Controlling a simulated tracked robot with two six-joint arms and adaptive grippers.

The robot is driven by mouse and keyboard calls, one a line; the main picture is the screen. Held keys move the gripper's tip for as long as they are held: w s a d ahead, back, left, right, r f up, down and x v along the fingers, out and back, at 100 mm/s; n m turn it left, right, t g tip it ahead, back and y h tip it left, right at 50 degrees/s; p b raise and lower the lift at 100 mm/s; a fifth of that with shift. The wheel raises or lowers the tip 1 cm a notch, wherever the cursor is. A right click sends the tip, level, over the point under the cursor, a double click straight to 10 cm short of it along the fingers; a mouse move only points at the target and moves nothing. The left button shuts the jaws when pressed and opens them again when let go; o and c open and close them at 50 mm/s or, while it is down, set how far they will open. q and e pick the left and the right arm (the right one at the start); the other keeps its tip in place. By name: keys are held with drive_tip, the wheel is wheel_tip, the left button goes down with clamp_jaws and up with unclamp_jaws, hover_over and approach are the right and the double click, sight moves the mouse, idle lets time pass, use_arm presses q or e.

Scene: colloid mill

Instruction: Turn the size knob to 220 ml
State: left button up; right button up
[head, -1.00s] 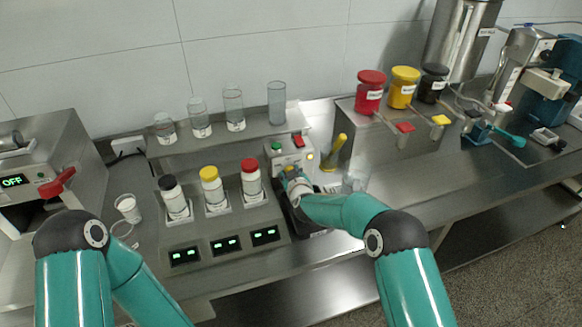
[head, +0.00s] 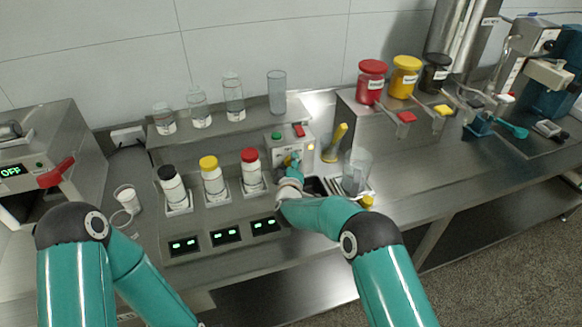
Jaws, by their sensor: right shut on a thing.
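A grey-white control box (head: 276,147) stands right of the middle, with a green button (head: 278,136) and a red switch (head: 300,131) on top and a small lit lamp on its front. My right gripper (head: 292,163) is at the front of this box, small and partly hidden by my own wrist. It is shut on what appears to be the size knob, which the fingers cover. The knob's scale and setting cannot be read. My left arm enters at the lower left, and its gripper is out of the picture.
A clear beaker (head: 356,170) stands just right of my right wrist, with a yellow-handled tool (head: 335,143) behind it. Bottles with black, yellow (head: 212,177) and red caps stand left of the wrist. Glass cylinders line the shelf behind. The steel counter right of the beaker is free.

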drive_tip(key=shift+s+a+f, duration=0.1)
drive_tip(key=shift+a, duration=0.15)
drive_tip(key=o, duration=1.1)
drive_tip(key=shift+o, duration=0.2)
drive_tip(key=shift+d, duration=0.1)
drive_tip(key=v, duration=1.2)
drive_tip(key=shift+f, duration=0.2)
